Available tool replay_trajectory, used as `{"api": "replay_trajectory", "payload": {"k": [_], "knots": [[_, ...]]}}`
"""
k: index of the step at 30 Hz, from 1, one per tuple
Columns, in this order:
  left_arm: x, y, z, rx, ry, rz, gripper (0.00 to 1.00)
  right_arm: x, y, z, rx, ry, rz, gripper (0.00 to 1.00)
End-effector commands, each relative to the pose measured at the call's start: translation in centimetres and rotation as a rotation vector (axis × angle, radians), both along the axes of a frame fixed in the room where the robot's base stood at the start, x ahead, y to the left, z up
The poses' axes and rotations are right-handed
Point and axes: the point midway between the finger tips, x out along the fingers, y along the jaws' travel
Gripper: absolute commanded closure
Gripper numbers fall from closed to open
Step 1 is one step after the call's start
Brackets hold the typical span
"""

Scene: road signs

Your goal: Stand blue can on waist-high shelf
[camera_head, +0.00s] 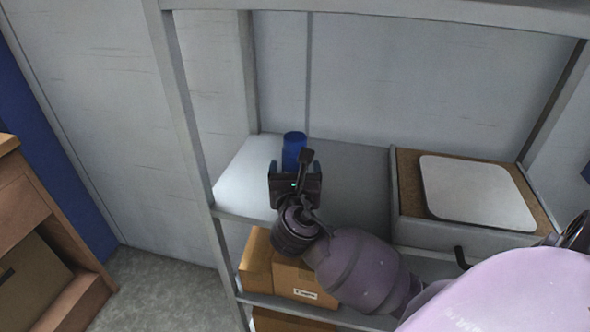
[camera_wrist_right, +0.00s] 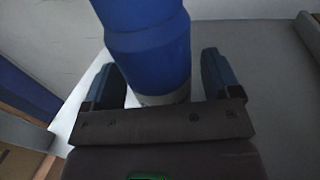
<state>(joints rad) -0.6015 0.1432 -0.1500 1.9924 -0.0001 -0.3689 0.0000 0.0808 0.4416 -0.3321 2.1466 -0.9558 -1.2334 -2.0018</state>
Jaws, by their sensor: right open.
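The blue can (camera_head: 294,146) stands upright on the waist-high shelf (camera_head: 355,185), toward its left part. The right wrist view shows the blue can (camera_wrist_right: 151,50) close up, between the two fingers, with a pale band at its bottom. My right gripper (camera_head: 293,168) is at the front of the can, its fingers open on either side with a gap between each finger and the can. The gripper partly hides the can's lower part in the head view. The left gripper is not in view.
A shallow box with a brown top and a white square panel (camera_head: 478,190) sits on the same shelf at right. Cardboard boxes (camera_head: 300,280) are on the shelf below. Shelf posts (camera_head: 190,130) flank the space. A wooden cabinet (camera_head: 35,240) stands at far left.

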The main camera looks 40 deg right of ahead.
Motion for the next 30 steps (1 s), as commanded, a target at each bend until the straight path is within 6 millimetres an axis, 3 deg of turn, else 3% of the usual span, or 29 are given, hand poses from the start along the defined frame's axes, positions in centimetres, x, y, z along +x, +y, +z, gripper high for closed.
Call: {"api": "replay_trajectory", "payload": {"k": [8,21,30], "knots": [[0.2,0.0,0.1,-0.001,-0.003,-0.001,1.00,-0.7,0.6,0.3,0.001,0.001,0.002,0.17],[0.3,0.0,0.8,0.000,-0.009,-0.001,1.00,-7.2,5.3,0.3,0.004,0.001,0.001,0.17],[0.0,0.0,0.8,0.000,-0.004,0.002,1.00,-9.5,7.0,0.3,0.001,0.000,0.002,0.17]]}}
